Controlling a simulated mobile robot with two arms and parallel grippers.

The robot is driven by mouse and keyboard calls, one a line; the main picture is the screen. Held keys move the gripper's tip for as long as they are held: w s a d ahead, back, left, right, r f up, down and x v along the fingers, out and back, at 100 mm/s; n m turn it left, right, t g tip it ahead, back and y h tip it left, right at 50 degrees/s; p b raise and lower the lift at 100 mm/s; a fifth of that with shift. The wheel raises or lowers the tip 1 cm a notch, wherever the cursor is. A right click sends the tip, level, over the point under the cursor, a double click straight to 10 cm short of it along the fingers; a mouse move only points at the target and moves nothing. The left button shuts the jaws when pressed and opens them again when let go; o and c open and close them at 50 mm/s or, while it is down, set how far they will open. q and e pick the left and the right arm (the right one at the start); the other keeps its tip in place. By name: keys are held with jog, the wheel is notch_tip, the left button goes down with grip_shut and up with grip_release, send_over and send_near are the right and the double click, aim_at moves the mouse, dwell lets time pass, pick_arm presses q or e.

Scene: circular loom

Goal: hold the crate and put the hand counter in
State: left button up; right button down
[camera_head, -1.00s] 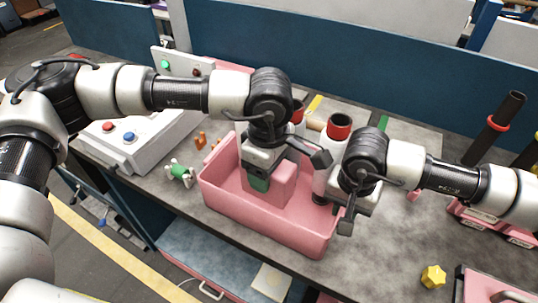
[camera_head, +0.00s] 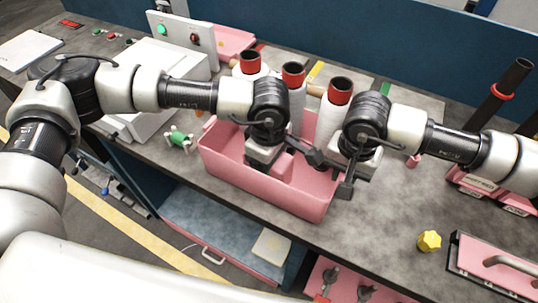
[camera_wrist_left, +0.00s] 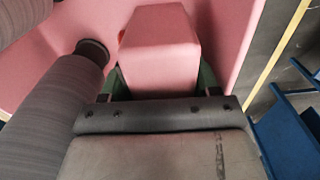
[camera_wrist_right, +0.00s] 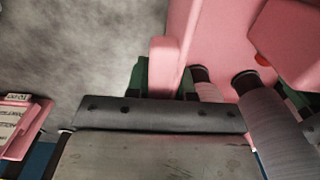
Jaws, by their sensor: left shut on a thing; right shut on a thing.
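The pink crate (camera_head: 255,188) stands on the grey bench and is open at the top. My left gripper (camera_head: 262,168) reaches down into it, shut on a pink block, the hand counter (camera_wrist_left: 160,50), between green fingertips. The counter is inside the crate's walls; whether it touches the floor I cannot tell. The counter also shows in the right wrist view (camera_wrist_right: 288,42), with a red spot. My right gripper (camera_head: 347,188) is shut on the crate's right-hand wall, which runs between its green fingertips in the right wrist view (camera_wrist_right: 163,68).
White cones with red tops (camera_head: 340,92) stand close behind the crate. A small green and white figure (camera_head: 179,138) lies left of it. A yellow knob (camera_head: 429,241) and a pink item with a handle (camera_head: 495,268) are on the right. The bench between them is bare.

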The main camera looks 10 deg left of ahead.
pick_arm(q)
jog(key=shift+f, duration=0.25)
dwell(0.3)
jog(key=o, duration=1.1)
jog(key=shift+f, duration=0.1)
jog(key=shift+o, duration=0.4)
notch_tip(320, 180, up, 12)
jog(key=shift+w+d+r, duration=0.1)
